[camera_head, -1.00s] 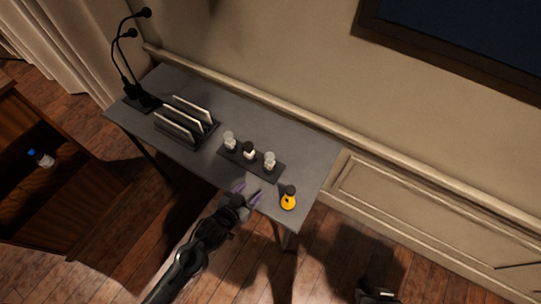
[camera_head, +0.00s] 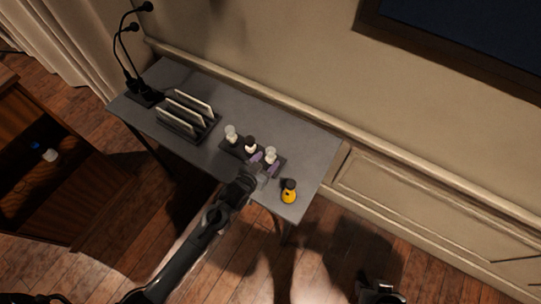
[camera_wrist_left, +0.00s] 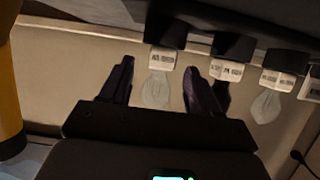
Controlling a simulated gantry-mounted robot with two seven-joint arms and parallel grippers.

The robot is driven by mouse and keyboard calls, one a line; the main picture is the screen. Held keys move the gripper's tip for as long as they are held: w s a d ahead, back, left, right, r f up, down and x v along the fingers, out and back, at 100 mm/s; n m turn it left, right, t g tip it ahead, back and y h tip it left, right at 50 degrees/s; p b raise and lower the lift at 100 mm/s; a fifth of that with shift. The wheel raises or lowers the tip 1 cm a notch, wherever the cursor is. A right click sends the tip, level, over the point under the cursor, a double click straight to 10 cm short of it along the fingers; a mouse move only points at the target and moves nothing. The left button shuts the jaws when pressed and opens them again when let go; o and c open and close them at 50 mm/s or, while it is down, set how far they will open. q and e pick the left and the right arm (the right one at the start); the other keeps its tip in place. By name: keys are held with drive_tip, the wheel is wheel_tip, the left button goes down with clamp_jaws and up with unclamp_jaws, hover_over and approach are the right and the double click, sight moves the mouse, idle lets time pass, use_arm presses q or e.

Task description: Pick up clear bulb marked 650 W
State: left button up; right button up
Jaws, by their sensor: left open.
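In the head view, a dark holder (camera_head: 227,147) on the grey table carries a clear bulb (camera_head: 231,136) at its left, a dark-topped bulb (camera_head: 250,146) in the middle and a clear bulb (camera_head: 270,156) at its right. My left gripper (camera_head: 265,163) is open at the right bulb. In the left wrist view, its fingers (camera_wrist_left: 157,83) stand on either side of that bulb's clear glass (camera_wrist_left: 155,92), with gaps on both sides. The white bases carry print too small to read, so I cannot tell which is 650 W. My right gripper (camera_head: 380,292) seems to show at the bottom edge.
A yellow flask with a dark top (camera_head: 288,194) stands near the table's right front corner, close to my left gripper. A rack with upright panels (camera_head: 187,118) and black gooseneck lamps (camera_head: 133,60) stand further left. The table behind the holder is clear.

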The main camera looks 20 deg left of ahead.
use_arm(q)
drive_tip(key=shift+x, duration=1.45)
drive_tip(key=c, duration=1)
drive_tip(key=shift+c, duration=0.2)
